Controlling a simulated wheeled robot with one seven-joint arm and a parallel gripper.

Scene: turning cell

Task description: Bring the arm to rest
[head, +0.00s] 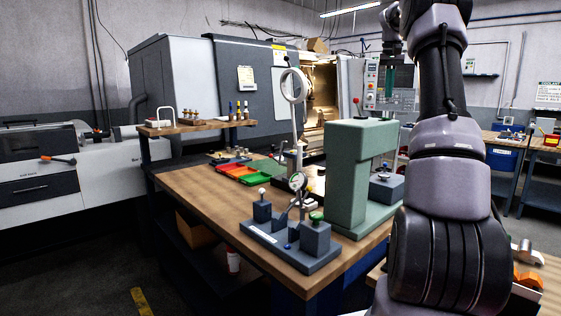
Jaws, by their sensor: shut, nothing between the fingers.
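My arm rises along the right side of the picture, in front of the bench and the machine. Its upper part goes out of the top edge, and a far link shows again at the top, left of the near links. My gripper (387,76) hangs below that far link, small and dark against the machine's control panel (402,92). It is shut, with nothing seen in it. It is high above and beyond the bench, apart from the things on it.
The wooden bench (190,183) holds a green press-like stand (347,175), a grey gauge fixture (290,240), a ring magnifier (293,86) and coloured trays (240,173). A lathe (255,95) with a lit opening stands behind. A second bench is at the far right.

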